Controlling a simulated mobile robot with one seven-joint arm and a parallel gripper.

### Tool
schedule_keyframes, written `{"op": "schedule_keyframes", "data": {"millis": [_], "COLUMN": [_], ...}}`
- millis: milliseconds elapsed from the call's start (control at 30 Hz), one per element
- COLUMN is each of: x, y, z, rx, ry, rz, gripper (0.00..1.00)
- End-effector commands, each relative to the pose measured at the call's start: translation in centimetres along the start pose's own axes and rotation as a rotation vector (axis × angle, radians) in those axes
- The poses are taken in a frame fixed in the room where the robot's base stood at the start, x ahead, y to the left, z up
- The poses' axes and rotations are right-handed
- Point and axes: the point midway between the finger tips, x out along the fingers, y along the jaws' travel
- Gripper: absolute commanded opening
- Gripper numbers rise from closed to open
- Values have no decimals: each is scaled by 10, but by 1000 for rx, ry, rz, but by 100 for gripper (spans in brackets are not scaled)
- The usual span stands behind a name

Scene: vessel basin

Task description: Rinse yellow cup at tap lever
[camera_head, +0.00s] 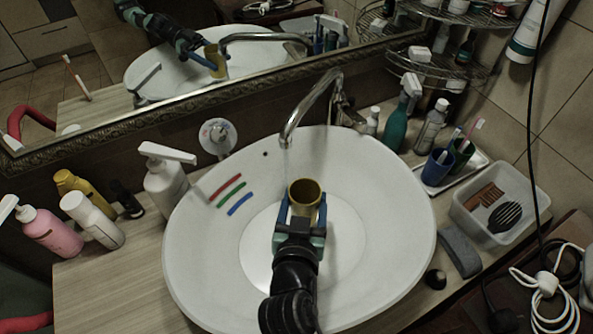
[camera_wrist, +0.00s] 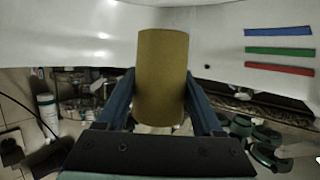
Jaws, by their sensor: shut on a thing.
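The yellow cup (camera_head: 305,188) is held above the white basin (camera_head: 190,245), its open rim facing up toward the head view. My gripper (camera_head: 303,213) is shut on it, one blue finger on each side. In the wrist view the cup (camera_wrist: 162,75) fills the space between the fingers (camera_wrist: 160,100). The chrome tap (camera_head: 312,103) arches over the back of the basin. Its spout end is just behind and left of the cup, apart from it. The tap lever (camera_head: 343,108) is at the tap's base, back right. I cannot clearly tell whether water runs.
Red, green and blue strips (camera_head: 231,188) lie on the basin's left wall. Bottles and a white pump dispenser (camera_head: 165,178) stand left. A teal bottle (camera_head: 397,125), a blue toothbrush cup (camera_head: 437,168) and a clear tray (camera_head: 470,222) stand right. A framed mirror (camera_head: 100,125) runs behind.

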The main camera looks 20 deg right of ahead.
Motion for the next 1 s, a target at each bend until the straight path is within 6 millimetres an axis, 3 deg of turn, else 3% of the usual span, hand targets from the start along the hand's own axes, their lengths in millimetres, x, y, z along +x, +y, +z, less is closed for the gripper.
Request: {"op": "schedule_keyframes", "data": {"millis": [367,1000], "x": [-2,-53], "y": [0,14], "z": [-1,-23], "rx": [0,0], "ry": [1,-1], "rz": [0,0], "gripper": [15,15]}}
